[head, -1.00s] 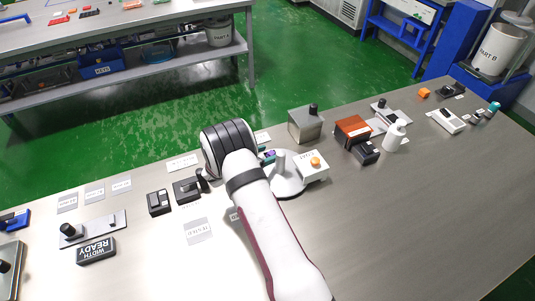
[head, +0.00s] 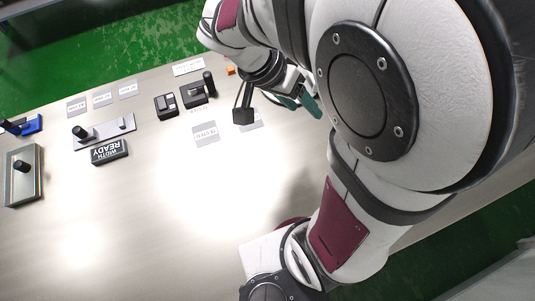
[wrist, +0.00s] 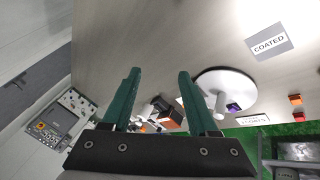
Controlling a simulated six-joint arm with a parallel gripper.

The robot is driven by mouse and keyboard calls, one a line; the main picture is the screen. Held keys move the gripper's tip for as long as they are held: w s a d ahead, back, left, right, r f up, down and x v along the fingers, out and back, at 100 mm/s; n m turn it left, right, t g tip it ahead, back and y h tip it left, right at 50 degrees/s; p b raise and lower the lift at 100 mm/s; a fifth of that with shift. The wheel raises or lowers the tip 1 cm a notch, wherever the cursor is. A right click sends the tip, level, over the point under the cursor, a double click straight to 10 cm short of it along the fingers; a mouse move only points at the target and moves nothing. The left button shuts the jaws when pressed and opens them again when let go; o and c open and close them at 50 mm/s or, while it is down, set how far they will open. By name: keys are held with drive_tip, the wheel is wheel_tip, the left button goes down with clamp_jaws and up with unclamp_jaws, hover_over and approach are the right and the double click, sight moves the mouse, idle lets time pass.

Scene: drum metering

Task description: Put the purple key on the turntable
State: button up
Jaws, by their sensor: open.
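The turntable is a white round disc (wrist: 240,88) with a white post, right of my fingers in the wrist view. A small purple piece (wrist: 233,107), which looks like the purple key, shows by the post at the disc's lower edge; I cannot tell whether it rests on the disc. My gripper (wrist: 158,75) is open, with two green fingers apart and nothing between them. The gripper (head: 300,100) also shows partly in the head view, behind my arm. The arm hides the turntable and purple piece there.
Dark fixtures (head: 193,95), a black "WIDTH READY" block (head: 109,151) and label cards (head: 205,132) stand left in the head view. The bench's middle left is bare.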

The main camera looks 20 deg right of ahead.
drive_tip(key=s+a+r+n+t+y, duration=0.1)
drive_tip(key=s+a+n+y, duration=0.4)
drive_tip(key=s+a, duration=0.6)
drive_tip(key=s+r+y, duration=0.1)
drive_tip(key=y, duration=0.1)
drive_tip(key=shift+y, duration=0.3)
